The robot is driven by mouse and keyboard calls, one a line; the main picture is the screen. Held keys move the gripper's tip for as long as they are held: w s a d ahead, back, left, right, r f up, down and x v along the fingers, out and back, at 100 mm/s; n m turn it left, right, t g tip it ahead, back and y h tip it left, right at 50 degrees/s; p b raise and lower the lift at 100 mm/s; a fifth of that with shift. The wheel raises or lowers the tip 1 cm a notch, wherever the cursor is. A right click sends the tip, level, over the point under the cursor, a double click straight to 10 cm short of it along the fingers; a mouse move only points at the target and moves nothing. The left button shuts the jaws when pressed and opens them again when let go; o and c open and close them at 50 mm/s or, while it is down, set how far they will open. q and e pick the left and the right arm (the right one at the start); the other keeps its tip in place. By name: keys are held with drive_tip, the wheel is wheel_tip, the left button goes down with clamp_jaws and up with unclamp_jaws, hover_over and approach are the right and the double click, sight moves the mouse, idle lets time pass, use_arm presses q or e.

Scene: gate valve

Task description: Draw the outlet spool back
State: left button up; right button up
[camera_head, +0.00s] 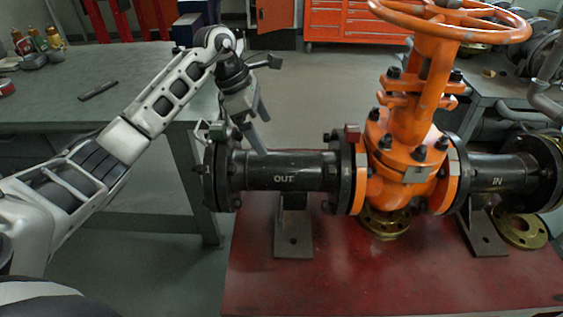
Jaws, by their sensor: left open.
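The outlet spool (262,172) is a black flanged pipe marked OUT, lying level on a dark support foot (293,235). Its right flange sits against the orange flange of the gate valve (400,150), with no clear gap visible. A small reddish block shows on top of that joint and a greenish one on top of the spool's left end flange (219,172). My left gripper (263,126) is open and empty, pointing down above and behind the spool's left end. It appears apart from the spool, which hides part of the space behind it. My right gripper is not in view.
The inlet spool (495,175), marked IN, is right of the valve. The orange handwheel (455,15) rises above it. Brass rings (522,230) lie on the red table (350,285). A grey bench (60,108) stands at left; floor is open behind the spool.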

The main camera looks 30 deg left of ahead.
sight(276, 155)
use_arm(q)
drive_tip(key=x, duration=1.1)
drive_tip(key=shift+d+f, duration=0.2)
drive_tip(key=shift+f, duration=0.1)
drive_tip(key=c, duration=1.1)
drive_tip(key=shift+a, duration=0.1)
